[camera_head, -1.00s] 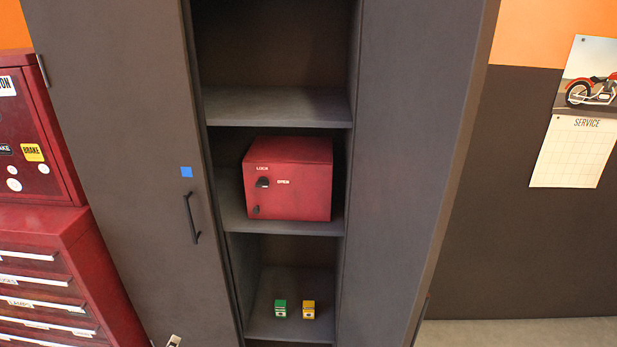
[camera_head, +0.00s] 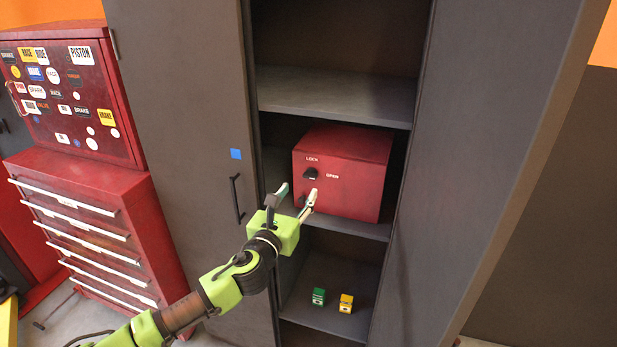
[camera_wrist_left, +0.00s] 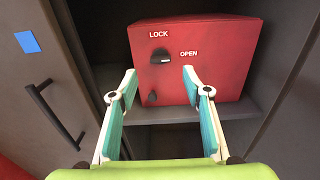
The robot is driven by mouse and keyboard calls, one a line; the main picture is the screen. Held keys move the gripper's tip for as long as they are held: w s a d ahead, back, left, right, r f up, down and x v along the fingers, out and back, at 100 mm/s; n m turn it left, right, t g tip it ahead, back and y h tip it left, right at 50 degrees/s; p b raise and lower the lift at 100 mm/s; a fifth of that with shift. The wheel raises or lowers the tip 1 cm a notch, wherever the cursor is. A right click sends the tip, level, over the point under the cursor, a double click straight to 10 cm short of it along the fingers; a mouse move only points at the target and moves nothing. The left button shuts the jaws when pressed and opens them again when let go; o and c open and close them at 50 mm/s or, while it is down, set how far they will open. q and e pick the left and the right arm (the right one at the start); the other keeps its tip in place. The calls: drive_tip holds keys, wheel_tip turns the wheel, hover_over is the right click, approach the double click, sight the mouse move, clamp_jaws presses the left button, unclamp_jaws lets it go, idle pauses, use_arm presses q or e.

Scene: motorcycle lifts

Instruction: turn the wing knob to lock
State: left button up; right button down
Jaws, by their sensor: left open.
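The red box (camera_head: 352,185) sits on a middle shelf of the grey cabinet, with white LOCK and OPEN labels on its front. The dark wing knob (camera_head: 311,174) is on that front, below LOCK and left of OPEN. In the left wrist view the wing knob (camera_wrist_left: 161,57) has its wing lying roughly sideways, and a smaller dark part sits below it. My left gripper (camera_head: 296,189) is open and empty in front of the box, just below the knob. In the left wrist view the left gripper's fingertips (camera_wrist_left: 160,72) are spread, apart from the knob. My right gripper is not in view.
The cabinet's left door (camera_head: 185,130) has a black handle (camera_head: 237,200) and a blue square. Shelf edges lie above and below the box. A green block (camera_head: 318,297) and a yellow block (camera_head: 346,303) sit on the lower shelf. A red tool chest (camera_head: 100,225) stands at left.

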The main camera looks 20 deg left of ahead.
sight(309, 177)
use_arm(q)
drive_tip(key=w, duration=0.7)
drive_tip(key=shift+w+d+p, duration=0.2)
drive_tip(key=shift+w+p, duration=0.15)
drive_tip(key=shift+w, duration=0.05)
drive_tip(key=shift+c, duration=0.3)
drive_tip(key=c, duration=1)
